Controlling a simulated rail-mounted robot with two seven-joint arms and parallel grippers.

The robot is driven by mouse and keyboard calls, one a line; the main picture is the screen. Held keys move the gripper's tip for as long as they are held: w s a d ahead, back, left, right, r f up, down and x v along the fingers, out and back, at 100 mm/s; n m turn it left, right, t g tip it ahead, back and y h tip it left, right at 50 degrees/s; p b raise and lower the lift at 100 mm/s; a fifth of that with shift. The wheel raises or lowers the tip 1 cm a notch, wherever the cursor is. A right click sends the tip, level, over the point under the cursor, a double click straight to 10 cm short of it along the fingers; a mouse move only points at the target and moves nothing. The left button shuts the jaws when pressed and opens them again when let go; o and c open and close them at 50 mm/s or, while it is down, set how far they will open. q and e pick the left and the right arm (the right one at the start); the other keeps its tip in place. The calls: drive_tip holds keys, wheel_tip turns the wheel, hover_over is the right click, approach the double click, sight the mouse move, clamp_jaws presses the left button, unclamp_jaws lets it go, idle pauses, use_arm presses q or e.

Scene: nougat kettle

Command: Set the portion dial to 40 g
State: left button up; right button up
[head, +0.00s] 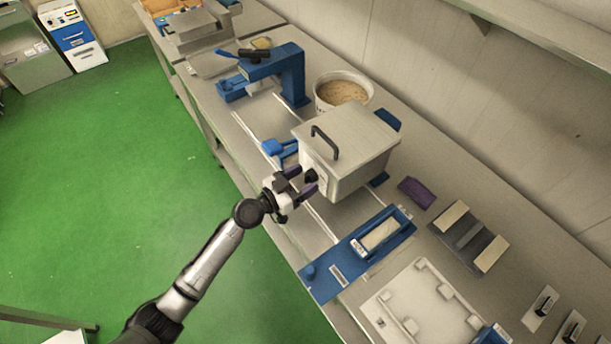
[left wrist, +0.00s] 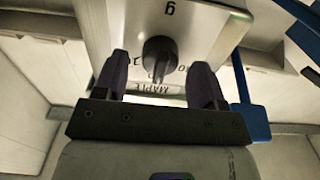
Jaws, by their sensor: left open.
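The portion dial is a dark round knob (left wrist: 160,58) on the front face of a pale steel box (head: 350,142) with a black handle on its lid. In the left wrist view the knob sits between the two dark fingers of my left gripper (left wrist: 161,76), with a gap visible on each side. My left gripper (head: 304,184) is open and close against the box's front in the head view. The dial's pointed-to value is not readable. My right gripper is out of view.
Behind the box stand a tub of brown grainy stuff (head: 343,91) and a blue press-like device (head: 275,68). A blue tray fixture (head: 358,252), a purple block (head: 417,192) and a white board (head: 421,308) lie to the right on the steel bench. Open green floor (head: 110,165) is at left.

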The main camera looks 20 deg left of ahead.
use_arm(q)
drive_tip(key=shift+w+d, duration=0.3)
drive_tip(key=shift+w, duration=0.1)
drive_tip(key=c, duration=0.9)
